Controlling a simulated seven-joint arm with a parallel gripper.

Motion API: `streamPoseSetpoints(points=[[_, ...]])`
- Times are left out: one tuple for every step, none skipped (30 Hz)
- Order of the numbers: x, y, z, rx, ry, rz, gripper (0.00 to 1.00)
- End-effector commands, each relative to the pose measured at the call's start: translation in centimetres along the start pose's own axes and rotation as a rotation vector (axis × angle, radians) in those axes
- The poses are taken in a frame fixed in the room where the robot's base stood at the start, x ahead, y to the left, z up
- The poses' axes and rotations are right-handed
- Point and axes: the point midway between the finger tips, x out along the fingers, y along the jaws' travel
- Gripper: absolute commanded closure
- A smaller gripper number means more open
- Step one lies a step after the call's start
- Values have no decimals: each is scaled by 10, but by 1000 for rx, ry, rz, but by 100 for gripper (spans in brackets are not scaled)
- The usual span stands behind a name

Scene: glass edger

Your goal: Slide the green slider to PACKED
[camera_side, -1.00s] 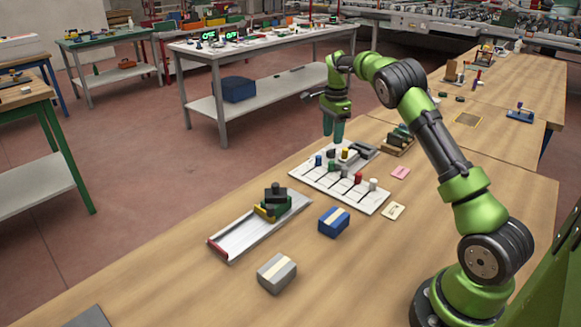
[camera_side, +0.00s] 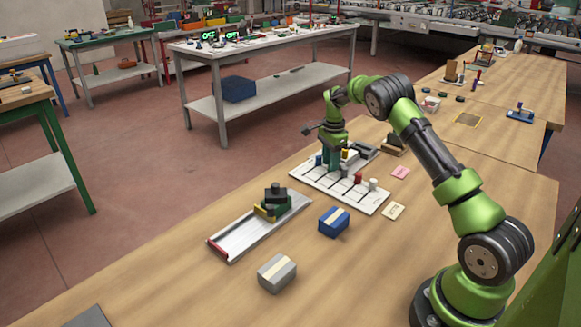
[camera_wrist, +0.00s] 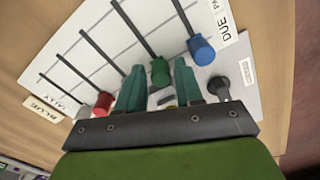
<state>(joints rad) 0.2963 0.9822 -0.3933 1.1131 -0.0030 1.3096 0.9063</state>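The white slider board (camera_side: 325,186) lies on the wooden bench with several dark slots and coloured knobs. The green slider (camera_wrist: 160,74) shows in the wrist view at the near end of its slot. My gripper (camera_wrist: 159,66) is open, with one teal fingertip on each side of the green slider; I cannot tell whether either touches it. In the side view my gripper (camera_side: 331,166) is down at the board and hides the green slider. A label on the board's edge (camera_wrist: 228,22) reads "DUE" and begins "PA", the rest cut off.
The blue slider (camera_wrist: 201,50) is close beside the right finger in the wrist view. A red slider (camera_wrist: 103,103) and a black knob (camera_wrist: 219,88) are also near. A blue box (camera_side: 333,221) and a metal tray (camera_side: 255,230) stand clear of the board.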

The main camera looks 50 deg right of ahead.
Motion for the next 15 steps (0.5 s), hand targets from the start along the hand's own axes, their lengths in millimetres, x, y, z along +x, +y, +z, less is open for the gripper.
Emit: streamPoseSetpoints(points=[[0, 0, 0, 0, 0, 0, 73], [0, 0, 0, 0, 0, 0, 77], [0, 0, 0, 0, 0, 0, 83], [0, 0, 0, 0, 0, 0, 88], [0, 0, 0, 0, 0, 0, 93], [0, 0, 0, 0, 0, 0, 99], [0, 0, 0, 0, 0, 0, 100], [0, 0, 0, 0, 0, 0, 100], [0, 0, 0, 0, 0, 0, 100], [0, 0, 0, 0, 0, 0, 100], [0, 0, 0, 0, 0, 0, 100], [0, 0, 0, 0, 0, 0, 100], [-1, 0, 0, 0, 0, 0, 100], [-1, 0, 0, 0, 0, 0, 100], [-1, 0, 1, -1, 0, 0, 100]])
